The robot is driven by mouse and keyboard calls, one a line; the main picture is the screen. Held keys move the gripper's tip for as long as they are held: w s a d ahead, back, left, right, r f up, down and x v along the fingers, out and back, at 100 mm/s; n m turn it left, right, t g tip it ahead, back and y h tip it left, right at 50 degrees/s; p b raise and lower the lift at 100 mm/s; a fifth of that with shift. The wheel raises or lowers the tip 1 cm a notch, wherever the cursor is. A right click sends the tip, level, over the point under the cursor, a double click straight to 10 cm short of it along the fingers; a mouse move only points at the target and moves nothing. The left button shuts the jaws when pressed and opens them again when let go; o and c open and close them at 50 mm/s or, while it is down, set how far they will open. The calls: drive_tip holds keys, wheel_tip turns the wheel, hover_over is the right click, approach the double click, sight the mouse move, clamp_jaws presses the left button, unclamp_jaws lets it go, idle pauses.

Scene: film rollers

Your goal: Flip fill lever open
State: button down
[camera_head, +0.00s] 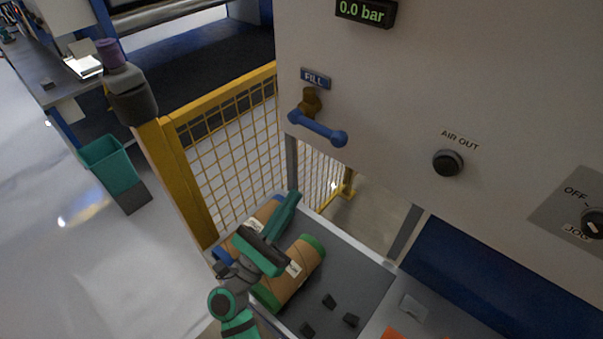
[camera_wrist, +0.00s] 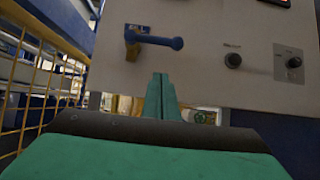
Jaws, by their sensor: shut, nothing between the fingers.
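The fill lever (camera_head: 318,127) is a blue bar on a brass-coloured valve (camera_head: 310,101), under the blue FILL label (camera_head: 315,78) on the pale panel. It lies crosswise, pointing right and slightly down in the head view. In the wrist view the lever (camera_wrist: 158,41) is above the fingertips. My green gripper (camera_head: 293,197) is below the lever and apart from it, over the tray area. Its fingers (camera_wrist: 161,78) are shut together with nothing between them. The display (camera_head: 365,12) above reads 0.0 bar.
Two brown rolls with coloured ends lie below my arm, one of them the green-ended roll (camera_head: 291,273). A yellow mesh fence (camera_head: 227,150) stands left of the panel. The AIR OUT knob (camera_head: 448,163) is right of the lever. The space between gripper and lever looks clear.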

sight(317, 128)
drive_tip(key=w+d+r, duration=0.5)
drive_tip(key=w+r, duration=0.1)
drive_tip(key=r, duration=0.3)
drive_tip(key=shift+w, duration=0.25)
drive_tip(key=shift+r, duration=0.2)
